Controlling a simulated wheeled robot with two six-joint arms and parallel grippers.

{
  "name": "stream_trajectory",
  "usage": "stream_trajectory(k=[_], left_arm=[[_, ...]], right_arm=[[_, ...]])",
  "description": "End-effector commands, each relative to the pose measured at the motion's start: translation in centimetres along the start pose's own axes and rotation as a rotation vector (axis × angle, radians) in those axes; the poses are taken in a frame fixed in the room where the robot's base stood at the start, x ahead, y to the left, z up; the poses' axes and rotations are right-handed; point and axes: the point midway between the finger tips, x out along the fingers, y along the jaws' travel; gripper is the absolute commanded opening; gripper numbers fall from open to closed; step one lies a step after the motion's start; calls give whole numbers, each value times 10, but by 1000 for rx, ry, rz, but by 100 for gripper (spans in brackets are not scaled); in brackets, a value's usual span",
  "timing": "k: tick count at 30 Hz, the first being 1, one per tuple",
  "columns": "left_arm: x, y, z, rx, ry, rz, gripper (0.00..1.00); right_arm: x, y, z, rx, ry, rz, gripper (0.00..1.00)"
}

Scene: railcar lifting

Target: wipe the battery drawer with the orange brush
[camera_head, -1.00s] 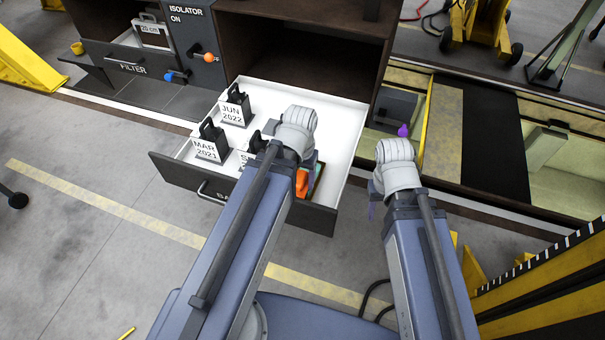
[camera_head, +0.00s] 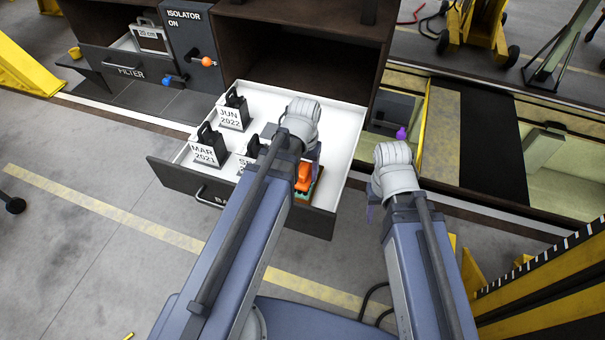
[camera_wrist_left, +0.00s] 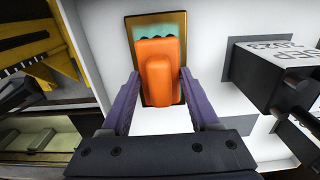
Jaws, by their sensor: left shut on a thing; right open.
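The battery drawer (camera_head: 345,140) is pulled out, with a white inside and a dark front. The orange brush (camera_head: 304,177) is at its right front, partly covered by my left arm. My left gripper (camera_head: 306,168) is shut on the brush; in the left wrist view its purple fingers (camera_wrist_left: 158,100) flank the orange handle (camera_wrist_left: 158,72). A brown-edged, greenish rectangular piece (camera_wrist_left: 172,22) shows beneath the brush; I cannot tell whether they touch. My right gripper (camera_head: 374,212) is open and empty, right of the drawer and apart from it.
Black-and-white blocks marked JUN 2022 (camera_head: 233,112), MAR 2021 (camera_head: 207,148) and SEP 2023 (camera_wrist_left: 268,70) stand in the drawer's left and middle. The drawer's back right floor is clear. An isolator panel (camera_head: 188,45) stands at the back left.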

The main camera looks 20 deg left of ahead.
Motion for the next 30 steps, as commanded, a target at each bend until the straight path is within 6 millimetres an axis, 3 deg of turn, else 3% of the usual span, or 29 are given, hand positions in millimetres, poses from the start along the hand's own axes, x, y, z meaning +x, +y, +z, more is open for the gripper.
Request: stream_trajectory(k=[16,30], left_arm=[[3,0,-36,0,0,0,10],[3,0,-52,0,2,0,10]], right_arm=[[3,0,0,0,0,0,50],[3,0,0,0,0,0,50]])
